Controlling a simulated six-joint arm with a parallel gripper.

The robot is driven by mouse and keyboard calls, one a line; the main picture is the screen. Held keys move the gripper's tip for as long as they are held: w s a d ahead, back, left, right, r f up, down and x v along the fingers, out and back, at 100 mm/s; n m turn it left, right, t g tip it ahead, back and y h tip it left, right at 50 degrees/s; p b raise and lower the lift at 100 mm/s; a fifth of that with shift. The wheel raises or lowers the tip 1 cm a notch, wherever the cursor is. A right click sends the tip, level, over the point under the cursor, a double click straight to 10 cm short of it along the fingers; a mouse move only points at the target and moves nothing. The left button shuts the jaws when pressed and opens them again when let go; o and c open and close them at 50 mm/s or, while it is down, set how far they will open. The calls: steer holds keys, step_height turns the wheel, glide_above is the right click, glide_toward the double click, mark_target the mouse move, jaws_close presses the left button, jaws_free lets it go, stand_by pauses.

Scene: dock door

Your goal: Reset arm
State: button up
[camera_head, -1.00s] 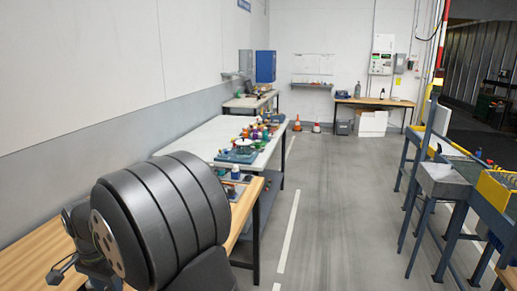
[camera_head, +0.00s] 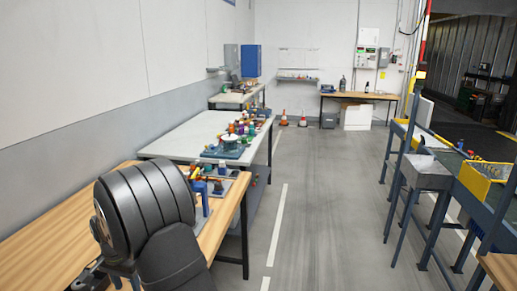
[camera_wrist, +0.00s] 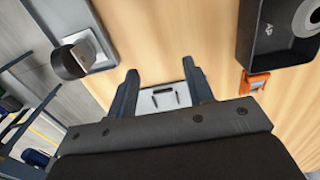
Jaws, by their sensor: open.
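My gripper (camera_wrist: 160,88) shows in the wrist view with its two dark fingers apart and nothing between them. It is above a light wooden worktop (camera_wrist: 140,30). A small white plate with dark slots (camera_wrist: 163,99) shows beyond the fingers, partly hidden by the gripper body. In the head view my dark rounded arm link fills the lower left and hides part of the wooden bench (camera_head: 50,225); my gripper cannot be made out there.
A dark box-like object (camera_wrist: 270,35) and an orange item (camera_wrist: 256,81) are at the right in the wrist view. A grey fixture with a dark cylinder (camera_wrist: 75,60) is at the left. A white table (camera_head: 190,140) holds several coloured items. The floor aisle (camera_head: 325,200) is clear.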

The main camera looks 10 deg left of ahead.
step_height(320, 180, up, 17)
steer(key=s+n, duration=0.2)
steer(key=n, duration=0.5)
steer(key=shift+f, duration=0.1)
stand_by(0.6)
